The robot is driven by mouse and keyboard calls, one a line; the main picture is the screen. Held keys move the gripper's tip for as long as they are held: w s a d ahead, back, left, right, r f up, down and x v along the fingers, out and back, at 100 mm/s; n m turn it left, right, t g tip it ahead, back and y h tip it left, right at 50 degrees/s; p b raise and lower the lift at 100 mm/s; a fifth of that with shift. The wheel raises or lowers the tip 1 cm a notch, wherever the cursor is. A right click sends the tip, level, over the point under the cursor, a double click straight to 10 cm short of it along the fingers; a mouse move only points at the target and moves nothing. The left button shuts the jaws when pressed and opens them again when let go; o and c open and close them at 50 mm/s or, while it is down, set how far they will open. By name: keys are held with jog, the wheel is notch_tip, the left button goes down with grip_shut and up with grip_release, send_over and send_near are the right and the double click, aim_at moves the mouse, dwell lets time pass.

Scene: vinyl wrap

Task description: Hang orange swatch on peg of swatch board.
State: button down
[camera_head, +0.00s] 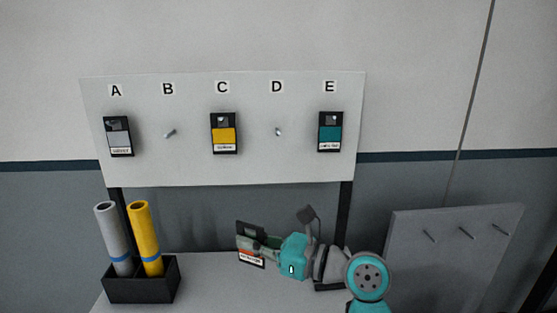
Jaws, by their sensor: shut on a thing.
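The white swatch board (190,167) stands at the back with pegs labelled A to E. Swatches hang at A (silver (118,137)), C (yellow (224,133)) and E (teal (330,132)). The peg under B (170,133) and the peg under D (278,131) are bare. My gripper (257,243) is shut on the orange swatch (248,257), low in front of the board and left of my teal arm. The swatch is tilted, with its orange band and white label showing below the fingers. The gripper hides part of it.
A black box (141,284) at the lower left holds a grey roll (113,236) and a yellow roll (145,237). A grey panel (455,260) with 3 pegs stands at the lower right. The white tabletop (212,282) is clear between box and arm.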

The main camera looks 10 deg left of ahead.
jog(key=w+d+r+t, duration=0.1)
jog(key=w+d+r, duration=0.2)
jog(key=w+r, duration=0.8)
notch_tip(320, 180, up, 4)
jog(key=shift+d+r+m, duration=0.15)
jog(key=shift+d+m, duration=0.15)
jog(key=shift+d, duration=0.05)
jog(key=shift+w, duration=0.35)
